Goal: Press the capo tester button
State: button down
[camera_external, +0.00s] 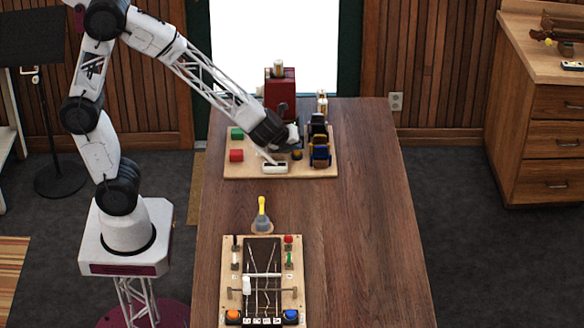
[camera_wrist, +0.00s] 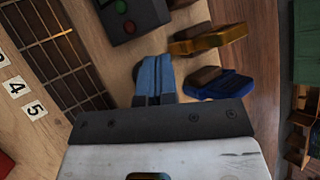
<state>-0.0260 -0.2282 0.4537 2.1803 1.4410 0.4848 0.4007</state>
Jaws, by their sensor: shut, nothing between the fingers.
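My gripper (camera_wrist: 154,62) is shut and empty. Its two blue fingers lie side by side in the wrist view, just below a black box (camera_wrist: 146,14) with a green and a red round spot at the top edge. Which of these is the tester button, I cannot tell. In the external view my gripper (camera_external: 297,153) is low over the far wooden board (camera_external: 235,173), and the arm partly hides what lies under it. Contact with anything cannot be made out.
A gold capo (camera_wrist: 208,39) and a blue capo (camera_wrist: 219,84) lie right of the fingers; a fretboard (camera_wrist: 55,50) is on the left. A red machine (camera_external: 280,90) stands behind. A second board (camera_external: 228,270) and a yellow-handled brush (camera_external: 262,206) are nearer. The table's right side is clear.

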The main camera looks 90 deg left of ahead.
dwell(0.7)
jog(key=shift+r, duration=0.5)
jog(key=shift+r, duration=2.95)
jog(key=s+d+r+n+g+h, duration=0.1)
jog(key=s+d+n+h, duration=0.1)
jog(key=s+n, duration=0.4)
jog(key=s+d+r+n+g+h, duration=0.1)
jog(key=s+d+n, duration=0.3)
jog(key=s, duration=1)
jog(key=s+d+r+n+g+h, duration=0.2)
jog(key=s+d+r+n+h, duration=0.1)
jog(key=s+n, duration=0.5)
jog(key=shift+s+d, duration=0.55)
jog(key=shift+s, duration=0.55)
